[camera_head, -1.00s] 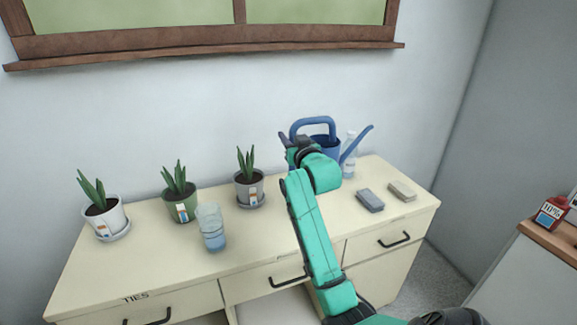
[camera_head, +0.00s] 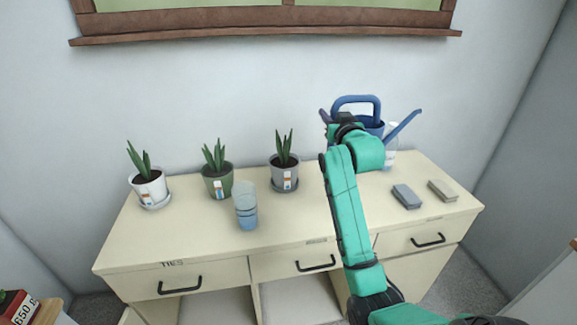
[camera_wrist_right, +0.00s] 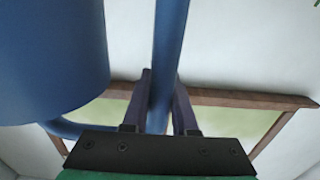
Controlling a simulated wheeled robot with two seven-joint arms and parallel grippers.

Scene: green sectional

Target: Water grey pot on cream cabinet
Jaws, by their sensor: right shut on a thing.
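The grey pot (camera_head: 285,172) with a spiky green plant stands on a saucer on the cream cabinet (camera_head: 320,222), left of my right arm. A blue watering can (camera_head: 356,104) is above the cabinet's back right, its spout pointing up and right. My right gripper (camera_head: 338,118) is at the can, mostly hidden behind my green wrist in the head view. In the right wrist view, the fingers of my right gripper (camera_wrist_right: 160,105) are shut on a blue bar of the can, with the can's body (camera_wrist_right: 50,55) beside it. Whether the can touches the cabinet is hidden. My left gripper is not in view.
A white pot (camera_head: 150,187), a green pot (camera_head: 217,182) and a clear glass with blue liquid (camera_head: 246,212) stand left of the grey pot. A clear bottle (camera_head: 390,150) is behind the can. Dark (camera_head: 406,196) and beige (camera_head: 442,190) blocks lie at the right.

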